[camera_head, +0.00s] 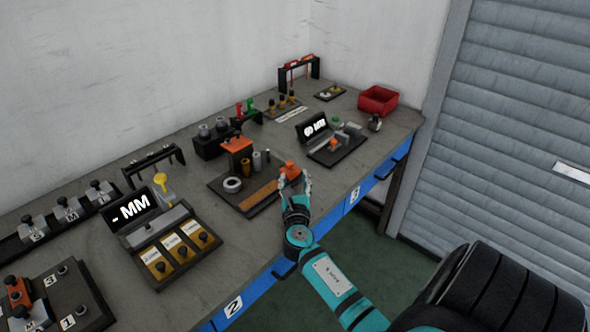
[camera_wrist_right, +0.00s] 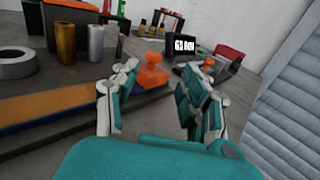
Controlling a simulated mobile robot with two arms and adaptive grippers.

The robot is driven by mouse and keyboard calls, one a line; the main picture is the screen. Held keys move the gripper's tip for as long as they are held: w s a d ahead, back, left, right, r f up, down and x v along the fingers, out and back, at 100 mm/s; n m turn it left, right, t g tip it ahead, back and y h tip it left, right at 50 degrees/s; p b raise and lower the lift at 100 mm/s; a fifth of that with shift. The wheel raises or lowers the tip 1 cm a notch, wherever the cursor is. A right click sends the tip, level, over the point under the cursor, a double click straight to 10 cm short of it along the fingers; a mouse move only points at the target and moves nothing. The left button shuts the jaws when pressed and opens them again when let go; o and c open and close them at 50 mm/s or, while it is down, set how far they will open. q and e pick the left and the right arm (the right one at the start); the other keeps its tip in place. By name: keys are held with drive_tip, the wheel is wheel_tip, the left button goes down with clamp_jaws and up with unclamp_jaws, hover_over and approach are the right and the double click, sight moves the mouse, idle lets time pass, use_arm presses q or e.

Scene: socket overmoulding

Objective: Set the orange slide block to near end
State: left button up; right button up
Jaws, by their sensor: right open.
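An orange block (camera_head: 290,171) with a knob on top stands at the right end of a brown-orange strip (camera_head: 259,195) on a dark board (camera_head: 225,191). In the right wrist view the orange block (camera_wrist_right: 152,72) shows between the open fingers, beyond the palm. My right gripper (camera_head: 295,185) is open, with its fingertips close to the block on either side. I cannot tell whether a finger touches it. A smaller orange piece (camera_head: 333,144) sits on the display device farther right. My left gripper is not in view.
A device with a lit display (camera_head: 131,209) stands left, and a red bin (camera_head: 378,100) far right. Bare bench lies right of the gripper.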

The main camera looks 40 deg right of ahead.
drive_tip(key=shift+v, duration=1.7)
